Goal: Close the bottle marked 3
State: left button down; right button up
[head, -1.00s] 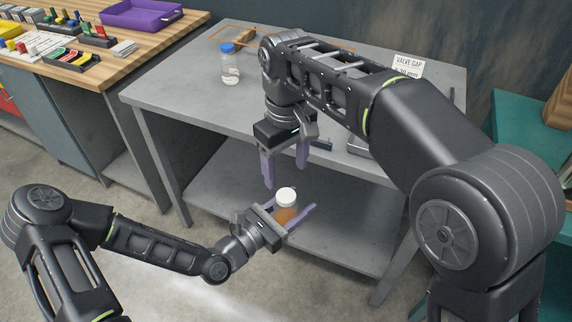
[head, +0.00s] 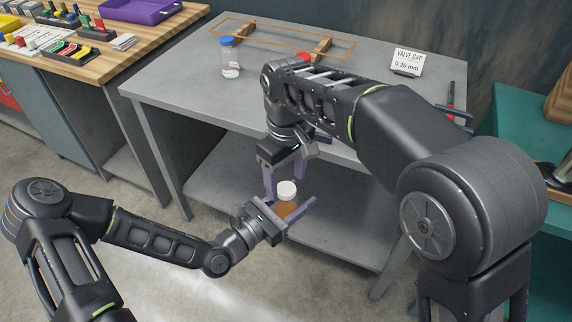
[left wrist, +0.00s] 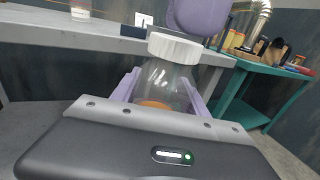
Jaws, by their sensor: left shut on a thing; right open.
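A clear bottle with orange-brown contents (head: 287,207) and a white cap (head: 287,189) is between the fingers of my left gripper (head: 290,211), which is shut on it in front of the table. The bottle stands roughly upright; no number shows on it. The left wrist view shows the bottle (left wrist: 161,85) with the white cap (left wrist: 175,47) on top, sitting at a slight tilt. My right gripper (head: 288,183) is open, pointing down right at the cap. In the left wrist view, a purple right finger (left wrist: 200,15) shows just above and behind the cap.
A blue-capped bottle (head: 229,60) stands on the grey table (head: 185,85). A wooden frame (head: 285,40), a red cap-like object (head: 303,57) and a valve gap sign (head: 407,62) are farther back. The grey table's front edge is just behind my grippers.

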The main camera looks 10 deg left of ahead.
jog(key=shift+f, duration=1)
grip_shut()
jog(key=shift+o, duration=0.4)
grip_release()
jog(key=shift+r, duration=0.1)
